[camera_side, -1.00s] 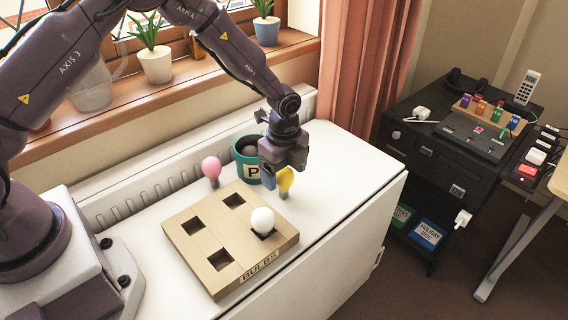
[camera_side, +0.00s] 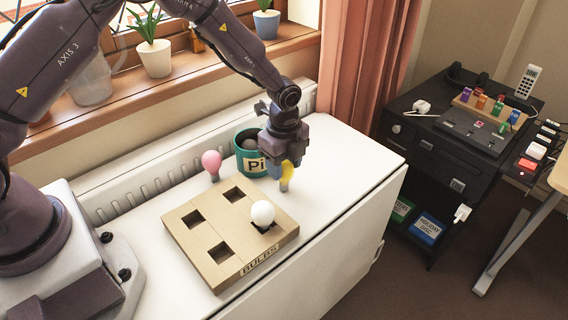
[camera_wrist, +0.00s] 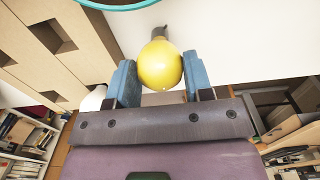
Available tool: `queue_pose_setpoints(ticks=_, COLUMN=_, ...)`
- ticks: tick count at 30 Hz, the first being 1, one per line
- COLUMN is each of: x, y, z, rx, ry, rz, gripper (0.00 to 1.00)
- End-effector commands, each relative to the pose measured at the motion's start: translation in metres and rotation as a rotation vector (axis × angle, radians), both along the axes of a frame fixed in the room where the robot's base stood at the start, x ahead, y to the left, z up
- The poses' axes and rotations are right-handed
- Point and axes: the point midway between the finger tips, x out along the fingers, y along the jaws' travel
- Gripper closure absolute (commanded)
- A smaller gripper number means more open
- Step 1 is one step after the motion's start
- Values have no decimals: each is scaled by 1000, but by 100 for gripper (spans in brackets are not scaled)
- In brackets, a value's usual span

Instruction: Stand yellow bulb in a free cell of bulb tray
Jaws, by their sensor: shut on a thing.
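The yellow bulb (camera_side: 287,173) stands upright on the white top, behind and right of the bulb tray. My gripper (camera_side: 280,170) points down over it and is shut on it. In the wrist view the yellow bulb (camera_wrist: 160,66) sits between the two blue fingers of my gripper (camera_wrist: 158,80). The wooden bulb tray (camera_side: 215,262) is marked BULBS. A white bulb (camera_side: 262,213) stands in its right cell. The other three cells look empty: back (camera_side: 234,195), left (camera_side: 194,219) and front (camera_side: 220,252).
A pink bulb (camera_side: 211,162) stands behind the tray. The white top (camera_side: 345,165) is clear to the right. Potted plants line the sill.

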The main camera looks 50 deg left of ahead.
Motion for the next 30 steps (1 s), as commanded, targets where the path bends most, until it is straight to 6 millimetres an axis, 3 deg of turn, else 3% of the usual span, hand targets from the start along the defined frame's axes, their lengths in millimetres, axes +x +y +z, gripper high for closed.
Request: queue_pose_setpoints(ticks=30, x=0, y=0, z=62, rx=0, ry=-1, rz=1, gripper=70)
